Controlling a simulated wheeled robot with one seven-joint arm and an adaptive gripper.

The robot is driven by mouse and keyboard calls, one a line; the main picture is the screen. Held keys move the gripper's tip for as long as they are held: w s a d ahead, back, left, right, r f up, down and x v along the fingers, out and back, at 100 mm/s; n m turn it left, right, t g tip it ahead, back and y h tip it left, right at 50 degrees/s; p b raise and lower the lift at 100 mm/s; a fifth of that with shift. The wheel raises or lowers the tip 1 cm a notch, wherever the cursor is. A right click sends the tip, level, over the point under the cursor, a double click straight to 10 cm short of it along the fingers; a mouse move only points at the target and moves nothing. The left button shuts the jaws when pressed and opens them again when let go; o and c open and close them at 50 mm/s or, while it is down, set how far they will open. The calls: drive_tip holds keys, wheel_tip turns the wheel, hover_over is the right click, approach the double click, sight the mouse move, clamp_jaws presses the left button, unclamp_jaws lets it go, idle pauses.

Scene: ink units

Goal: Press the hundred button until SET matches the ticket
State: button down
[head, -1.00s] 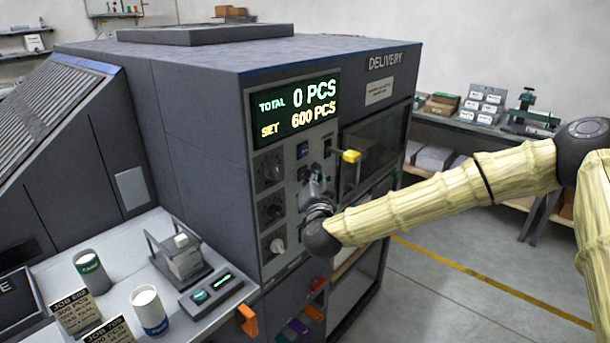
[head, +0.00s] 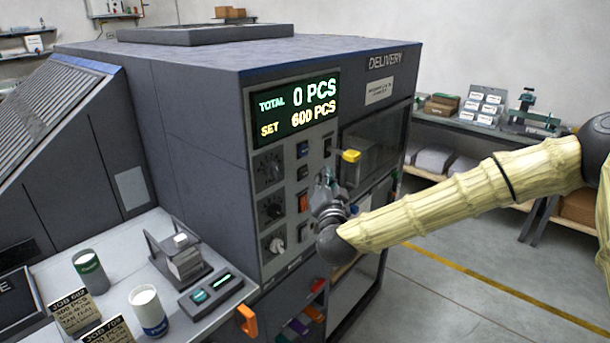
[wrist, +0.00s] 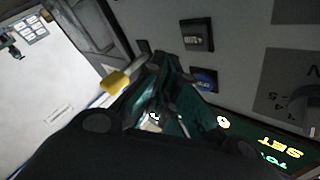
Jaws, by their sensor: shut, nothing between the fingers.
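The display (head: 293,107) on the machine's panel reads TOTAL 0 PCS and SET 600 PCS. Below it are a blue button (head: 302,150), a dark button (head: 302,173) and another dark button (head: 327,147). Their labels are too small to read, so I cannot tell which is the hundred button. A ticket (head: 70,312) reads JOB 602, 300 PCS; a second ticket (head: 108,331) reads JOB 709, its count unclear. My gripper (head: 325,178) is shut and empty in front of the panel's right part, seemingly apart from the buttons. The wrist view shows the blue button (wrist: 204,80) beside my fingers.
A yellow-tipped lever (head: 351,156) sticks out just right of my gripper.

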drive_tip(key=shift+s+d, duration=0.85)
drive_tip(key=shift+d, duration=0.3)
idle(1.2)
drive_tip(key=s+d+f+n+g+b, duration=0.1)
drive_tip(key=s+f+n+g, duration=0.15)
drive_tip(key=s+f, duration=0.75)
drive_tip(key=s+f+n+g+y, duration=0.1)
drive_tip(key=s+f+g, duration=0.25)
drive_tip(key=f, duration=1.15)
drive_tip(key=s+d+f+n+g+b, duration=0.1)
drive_tip(key=s+f+g, duration=0.45)
drive_tip(key=f, duration=0.75)
drive_tip(key=s+d+f+g+h, duration=0.1)
drive_tip(key=s+d+f, duration=0.3)
drive_tip(key=s, duration=0.6)
drive_tip(key=s+d+f+g+h, duration=0.1)
drive_tip(key=s+d+f+g, duration=0.3)
drive_tip(key=s+d, duration=0.5)
drive_tip(key=s+d+f+g+h, duration=0.2)
drive_tip(key=s+d+f, duration=0.4)
drive_tip(key=s, duration=0.6)
drive_tip(key=shift+d+f+n+g+b, duration=0.15)
drive_tip(key=shift+f+n+g+b, duration=0.05)
drive_tip(key=shift+n+g+b, duration=0.2)
